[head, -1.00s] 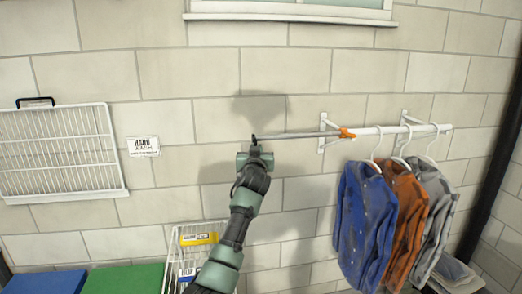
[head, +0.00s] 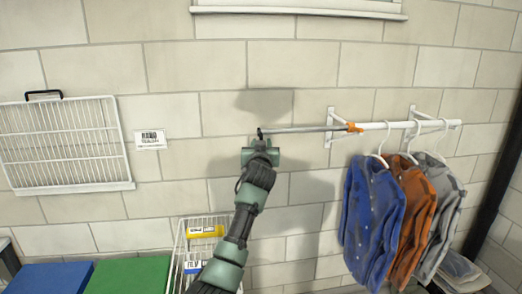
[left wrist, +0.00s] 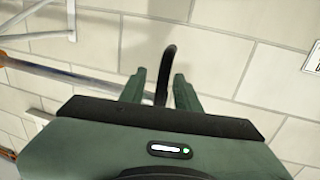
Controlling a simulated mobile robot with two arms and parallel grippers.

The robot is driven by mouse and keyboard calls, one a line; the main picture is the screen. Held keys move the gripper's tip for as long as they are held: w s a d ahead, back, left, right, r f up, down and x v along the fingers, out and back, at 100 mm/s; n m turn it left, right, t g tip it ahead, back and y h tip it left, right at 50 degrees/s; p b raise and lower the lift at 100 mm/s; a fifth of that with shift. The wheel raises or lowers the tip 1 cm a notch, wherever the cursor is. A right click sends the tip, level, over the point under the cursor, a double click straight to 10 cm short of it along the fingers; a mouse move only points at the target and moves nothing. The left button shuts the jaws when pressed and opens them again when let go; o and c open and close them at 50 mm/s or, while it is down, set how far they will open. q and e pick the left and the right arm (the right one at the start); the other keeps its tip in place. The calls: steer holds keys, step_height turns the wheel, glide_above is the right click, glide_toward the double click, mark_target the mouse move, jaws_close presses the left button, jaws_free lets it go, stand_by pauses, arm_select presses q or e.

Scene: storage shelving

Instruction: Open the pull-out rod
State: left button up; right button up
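The pull-out rod has a thin grey metal section (head: 300,129), an orange collar (head: 354,127) and a white tube (head: 400,125) on wall brackets. The grey section reaches left of the brackets and ends in a black hook (head: 260,134). My left gripper (head: 261,146) is at this end, just below the hook. In the left wrist view the black hook (left wrist: 166,75) stands between the two green fingers (left wrist: 160,80), with gaps visible on both sides. The grey rod (left wrist: 60,73) runs off to the left there. My right gripper is not in view.
Blue, orange and grey shirts (head: 372,215) hang on the white tube at right. A wire basket (head: 181,240) stands below my arm. Green (head: 128,275) and blue lids sit lower left.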

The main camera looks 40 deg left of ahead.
arm_select(q)
steer(key=b+v, duration=0.2)
steer(key=v, duration=0.4)
steer(key=shift+s+d, duration=0.2)
steer(key=shift+s, duration=0.15)
